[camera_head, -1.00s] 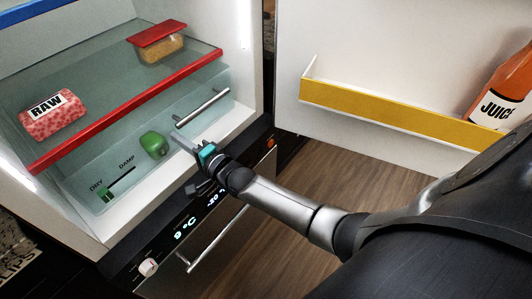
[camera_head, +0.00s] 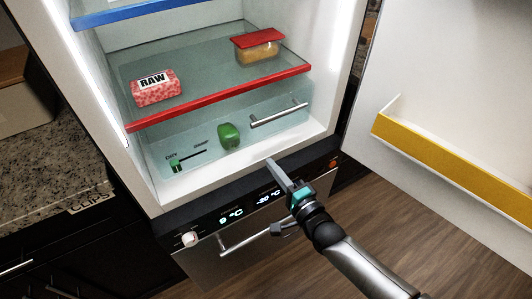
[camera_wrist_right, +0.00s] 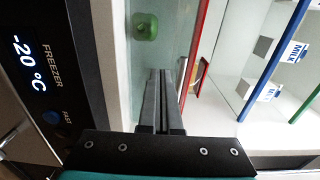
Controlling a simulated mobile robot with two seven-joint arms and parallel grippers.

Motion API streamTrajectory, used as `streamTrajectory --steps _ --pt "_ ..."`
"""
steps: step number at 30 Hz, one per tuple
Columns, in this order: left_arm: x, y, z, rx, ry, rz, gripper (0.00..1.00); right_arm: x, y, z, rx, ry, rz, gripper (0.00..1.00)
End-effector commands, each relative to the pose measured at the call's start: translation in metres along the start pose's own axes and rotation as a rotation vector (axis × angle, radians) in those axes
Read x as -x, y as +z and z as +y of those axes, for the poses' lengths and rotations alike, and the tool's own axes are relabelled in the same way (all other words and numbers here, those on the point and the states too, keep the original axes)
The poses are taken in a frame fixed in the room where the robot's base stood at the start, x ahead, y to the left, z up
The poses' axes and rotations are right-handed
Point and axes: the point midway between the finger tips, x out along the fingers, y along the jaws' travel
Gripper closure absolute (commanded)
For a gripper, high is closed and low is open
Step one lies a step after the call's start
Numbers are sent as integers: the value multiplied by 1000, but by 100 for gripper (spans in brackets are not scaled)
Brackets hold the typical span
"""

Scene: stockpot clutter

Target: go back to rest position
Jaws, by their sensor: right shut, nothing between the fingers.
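My right gripper (camera_head: 281,177) is in front of the fridge's lower front edge, just below the clear drawer (camera_head: 190,150). Its fingers are shut with nothing between them; in the right wrist view the closed fingers (camera_wrist_right: 161,100) point towards the drawer area. The gripper appears clear of the drawer's metal handle (camera_head: 278,115). A green pepper (camera_head: 229,135) shows through the drawer front, and it also appears in the right wrist view (camera_wrist_right: 146,27). My left gripper is in neither view.
The red-edged shelf (camera_head: 220,97) holds a RAW meat pack (camera_head: 156,87) and a red-lidded container (camera_head: 258,46). The freezer handle (camera_head: 258,233) is below. The open door with its yellow bin (camera_head: 450,170) stands right. A counter (camera_head: 45,170) is left.

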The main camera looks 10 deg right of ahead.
Motion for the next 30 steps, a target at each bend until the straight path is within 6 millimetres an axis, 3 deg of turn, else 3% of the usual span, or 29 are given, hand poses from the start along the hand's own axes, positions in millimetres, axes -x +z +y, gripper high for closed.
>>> streamTrajectory --steps 5,12,16,20,23,27,30 --pt "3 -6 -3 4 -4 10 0 14 0 0 0 0 1 100" --pt "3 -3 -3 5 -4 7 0 16 0 0 1 0 1 100" --pt "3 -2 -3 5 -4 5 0 20 -2 17 50 45 8 100" --pt "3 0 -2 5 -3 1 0 41 -7 78 229 212 12 100" --pt "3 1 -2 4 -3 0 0 75 -10 144 431 405 -24 100" --pt "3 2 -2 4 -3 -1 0 142 -4 229 694 678 -158 100" --pt "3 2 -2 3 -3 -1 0 201 5 279 854 853 -308 100"
